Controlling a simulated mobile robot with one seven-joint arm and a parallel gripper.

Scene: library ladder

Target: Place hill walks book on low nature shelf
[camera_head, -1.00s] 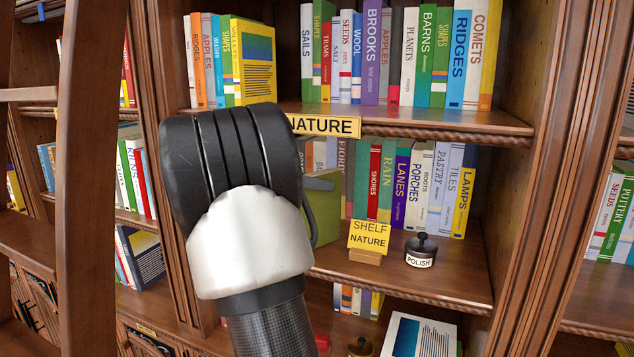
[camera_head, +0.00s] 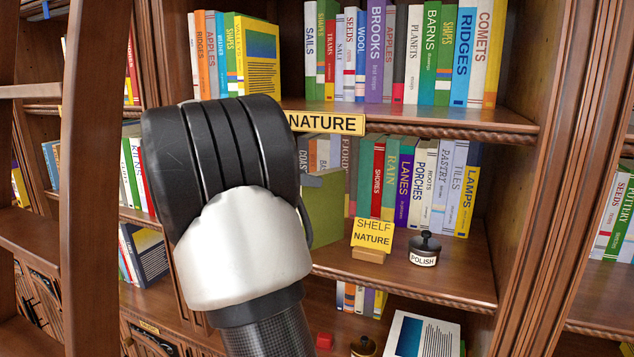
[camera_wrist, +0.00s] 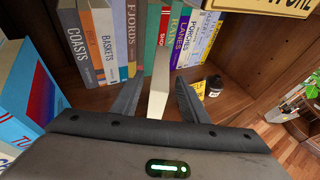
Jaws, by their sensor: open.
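A green-covered book (camera_head: 325,205) stands upright on the lower nature shelf (camera_head: 440,275), left of the yellow "SHELF NATURE" sign (camera_head: 372,235). Its title is not readable, so I cannot confirm from lettering that it is the hill walks book. In the wrist view its pale narrow edge (camera_wrist: 159,65) shows between my two fingers. My gripper (camera_wrist: 160,84) is open, with one finger on each side of the book's near end. In the head view my wrist hides the shelf's left part and most of the fingers.
A row of books (camera_head: 405,180) stands behind, including FJORDS, RAIN, LANES and LAMPS. A black polish pot (camera_head: 425,248) stands right of the sign. The upper shelf edge with its NATURE label (camera_head: 326,122) is close above. A ladder (camera_head: 95,170) stands at left.

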